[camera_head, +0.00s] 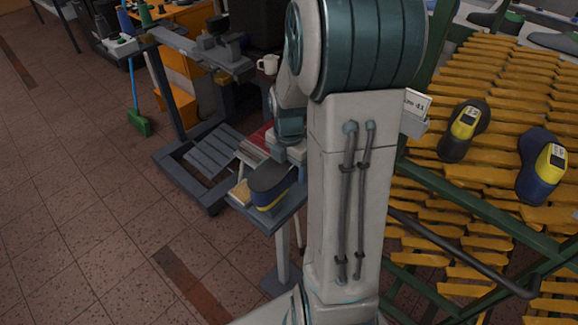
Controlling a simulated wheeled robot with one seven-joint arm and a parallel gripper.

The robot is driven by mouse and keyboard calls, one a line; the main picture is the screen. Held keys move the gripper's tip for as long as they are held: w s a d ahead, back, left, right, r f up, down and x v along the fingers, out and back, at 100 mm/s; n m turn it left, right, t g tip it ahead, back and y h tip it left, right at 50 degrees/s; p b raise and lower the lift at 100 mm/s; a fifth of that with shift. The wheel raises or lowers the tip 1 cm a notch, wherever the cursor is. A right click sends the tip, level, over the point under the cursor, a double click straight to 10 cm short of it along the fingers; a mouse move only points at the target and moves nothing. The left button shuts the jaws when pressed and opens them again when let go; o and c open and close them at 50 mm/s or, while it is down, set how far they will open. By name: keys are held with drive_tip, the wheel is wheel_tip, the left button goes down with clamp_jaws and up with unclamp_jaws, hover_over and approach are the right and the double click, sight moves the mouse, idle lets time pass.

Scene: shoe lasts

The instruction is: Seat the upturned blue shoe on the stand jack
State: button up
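A blue shoe (276,198) with a dark sole facing up and a yellow part low on its side is near the middle of the view, at a small grey table (285,217). My gripper (288,152) is just above and behind it, largely hidden by my own arm. I cannot see its fingertips, or whether they touch the shoe. I cannot tell what the shoe rests on. No stand jack can be made out for certain; a dark grey metal fixture (218,46) stands on the bench at the upper left.
A green broom (139,122) stands left.

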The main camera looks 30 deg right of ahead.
drive_tip(key=shift+f, duration=0.1)
idle(0.3)
drive_tip(key=o, duration=1.7)
drive_tip(key=shift+o, duration=0.2)
wheel_tip(320, 180, up, 14)
drive_tip(key=shift+f, duration=0.1)
drive_tip(key=shift+a, duration=0.1)
drive_tip(key=s+a+m+t, duration=0.1)
drive_tip(key=s+a+m, duration=0.5)
drive_tip(key=m, duration=0.5)
drive_tip(key=s+a+f+m+t, duration=0.1)
drive_tip(key=s+a+m, duration=0.5)
drive_tip(key=m, duration=0.5)
drive_tip(key=shift+s+t, duration=0.15)
drive_tip(key=shift+t, duration=0.25)
